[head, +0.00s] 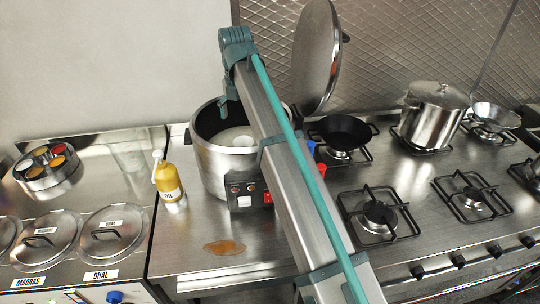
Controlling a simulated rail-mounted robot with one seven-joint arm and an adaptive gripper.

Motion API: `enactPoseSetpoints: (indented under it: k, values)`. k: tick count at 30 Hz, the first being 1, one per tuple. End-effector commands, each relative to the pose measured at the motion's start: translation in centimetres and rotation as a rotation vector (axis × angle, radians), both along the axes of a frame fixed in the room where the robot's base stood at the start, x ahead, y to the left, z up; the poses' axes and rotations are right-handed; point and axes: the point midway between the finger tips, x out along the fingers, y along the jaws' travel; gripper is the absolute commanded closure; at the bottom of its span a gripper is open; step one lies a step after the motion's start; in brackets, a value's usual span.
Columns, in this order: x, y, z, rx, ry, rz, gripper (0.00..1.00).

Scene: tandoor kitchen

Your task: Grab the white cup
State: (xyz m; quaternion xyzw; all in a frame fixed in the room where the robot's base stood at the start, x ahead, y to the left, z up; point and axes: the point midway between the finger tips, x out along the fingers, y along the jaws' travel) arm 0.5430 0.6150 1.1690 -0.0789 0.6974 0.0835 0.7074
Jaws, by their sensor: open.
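A large steel cooker (208,165) stands open on the counter, left of centre. Inside it is a pale white rounded shape (236,135), partly hidden by the cooker wall and my arm. I cannot tell whether this is the white cup or other contents; no other white cup is clear in view. My gripper (229,108) is open and points down over the cooker's opening, above and slightly left of the white shape. Its fingertips are small, and I see no contact with anything.
The cooker's raised lid (316,55) stands behind my arm. A yellow oil bottle (168,181) is left of the cooker, with a brown spill (224,247) in front. A black pan (342,132) and steel pot (432,117) sit on burners at right. Lidded containers (108,234) are at left.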

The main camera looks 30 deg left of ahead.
Motion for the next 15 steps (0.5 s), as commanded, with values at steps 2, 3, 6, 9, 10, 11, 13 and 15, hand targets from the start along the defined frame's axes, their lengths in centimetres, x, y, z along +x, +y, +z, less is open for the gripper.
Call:
enactPoseSetpoints:
  k: [2, 3, 6, 9, 10, 11, 13, 15]
  values:
    - [-0.5, 0.2, -0.9, -0.01, 0.016, 0.021, 0.04]
    - [-0.6, 0.2, -1.1, -0.012, 0.019, 0.024, 0.04]
    - [-0.6, 0.1, -2.0, -0.012, 0.018, 0.021, 0.04]
    - [-0.6, 0.0, -3.5, -0.011, 0.017, 0.02, 0.04]
    - [-0.6, 0.0, -3.9, -0.011, 0.017, 0.02, 0.04]
    - [-0.6, 0.1, -4.3, -0.011, 0.017, 0.019, 0.04]
    - [-0.5, 0.1, -5.2, -0.01, 0.016, 0.019, 0.04]
    - [-0.5, 0.1, -5.7, -0.01, 0.015, 0.018, 0.04]
